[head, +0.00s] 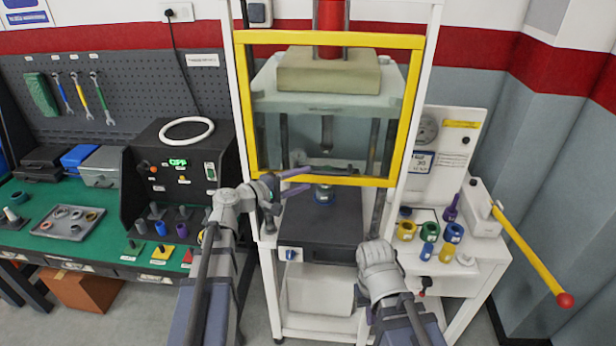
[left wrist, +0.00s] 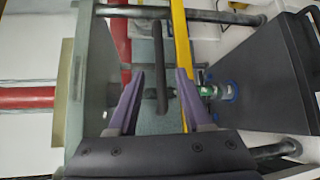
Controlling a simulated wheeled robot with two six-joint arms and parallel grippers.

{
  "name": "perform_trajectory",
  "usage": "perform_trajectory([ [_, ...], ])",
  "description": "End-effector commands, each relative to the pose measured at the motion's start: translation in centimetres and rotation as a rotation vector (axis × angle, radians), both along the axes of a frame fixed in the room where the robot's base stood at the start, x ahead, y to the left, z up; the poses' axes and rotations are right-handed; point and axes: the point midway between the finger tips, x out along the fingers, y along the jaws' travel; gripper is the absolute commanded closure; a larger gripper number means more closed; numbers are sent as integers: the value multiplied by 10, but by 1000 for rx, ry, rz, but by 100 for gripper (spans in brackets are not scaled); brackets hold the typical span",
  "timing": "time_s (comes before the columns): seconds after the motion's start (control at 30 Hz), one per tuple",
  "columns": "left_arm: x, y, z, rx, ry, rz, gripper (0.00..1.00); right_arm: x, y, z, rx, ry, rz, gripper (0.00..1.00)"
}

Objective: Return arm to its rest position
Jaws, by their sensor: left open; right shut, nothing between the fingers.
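My left gripper (head: 306,180) is open, with its purple fingers apart and nothing between them. It reaches in from the left at the lower edge of the yellow-framed guard (head: 330,181) of the press. In the left wrist view its fingers (left wrist: 160,74) point at a dark rod and a green-and-blue part beyond. That small part (head: 323,194) stands on the dark press bed (head: 322,228), just below the left fingers and apart from them. My right arm comes up at the press's front right corner. Its gripper (head: 378,212) is seen edge-on, slim and dark, holding nothing visible; its fingertips are hard to make out.
White press uprights stand on both sides of my grippers. On the right, a side shelf (head: 480,262) carries several coloured rings and a yellow lever (head: 530,254) with a red knob. On the left, a green bench (head: 60,240) holds a tray (head: 69,222) and a black control box (head: 178,160).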

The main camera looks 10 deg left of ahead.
Motion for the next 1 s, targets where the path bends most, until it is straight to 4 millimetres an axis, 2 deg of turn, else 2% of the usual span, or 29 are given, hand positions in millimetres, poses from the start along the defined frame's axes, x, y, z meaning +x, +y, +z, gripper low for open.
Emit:
perform_trajectory([
  [0.3, -1, -2, -2, 7, 1, -6, 50, 0, 0, -1, 0, 0, 0, 100],
  [0.37, -5, -11, -9, 31, 7, -28, 50, 0, 0, -4, 0, 0, 0, 100],
  [0.43, -13, -29, -26, 91, 22, -79, 50, 0, 0, -9, 0, 0, 1, 100],
  [0.57, -48, -83, -82, 300, 68, -256, 50, 0, 0, -26, -1, 0, 2, 100],
  [0.6, -63, -99, -103, 383, 86, -325, 50, 0, 0, -32, -1, 0, 3, 100],
  [0.73, -119, -138, -172, 671, 149, -558, 50, 0, 0, -51, -1, 0, 5, 100],
  [0.8, -152, -147, -207, 841, 185, -689, 50, 0, 0, -62, -1, 0, 6, 100],
  [0.9, -192, -146, -246, 1068, 238, -849, 50, 0, 0, -75, -2, 0, 8, 100],
  [1.0, -221, -136, -270, 1265, 287, -970, 50, 0, 0, -86, -2, 0, 9, 100],
])
